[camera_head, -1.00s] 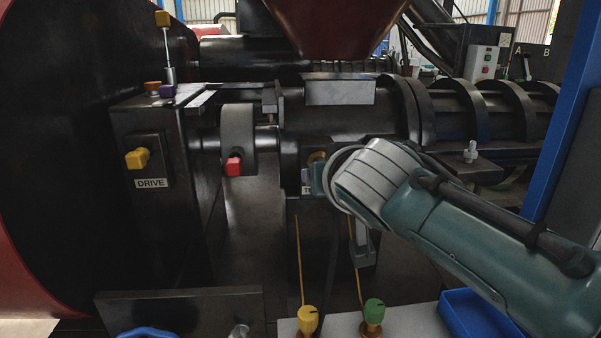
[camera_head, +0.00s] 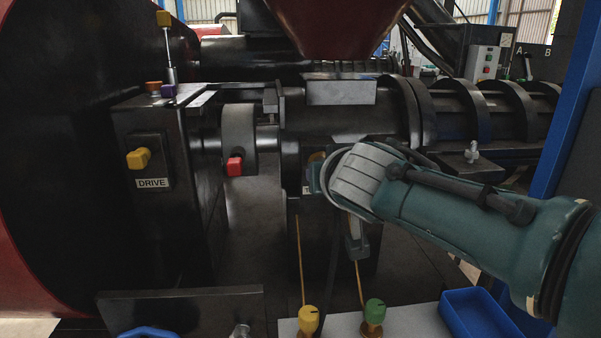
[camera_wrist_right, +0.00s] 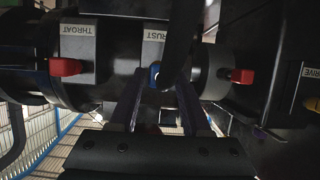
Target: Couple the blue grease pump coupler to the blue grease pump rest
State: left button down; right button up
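A small blue piece (camera_wrist_right: 155,73), which looks like the blue coupler, sits below the THRUST label in the right wrist view. A dark hose (camera_wrist_right: 182,35) hangs down across it. My right gripper (camera_wrist_right: 158,82) has its two purple fingers apart on either side of the blue piece, with gaps visible; I see no clear contact. In the head view my right wrist (camera_head: 362,178) covers most of the gripper and the blue piece. I cannot make out the blue rest for certain. My left gripper is in neither current view.
A yellow knob (camera_head: 308,320) and a green knob (camera_head: 374,312) stand on a pale surface at the bottom. A blue tray (camera_head: 482,312) is right of them. Red caps (camera_wrist_right: 66,67) and (camera_wrist_right: 241,76) flank the gripper. The DRIVE box (camera_head: 150,165) stands left.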

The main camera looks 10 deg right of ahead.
grip_shut()
dwell(0.7)
dwell(0.5)
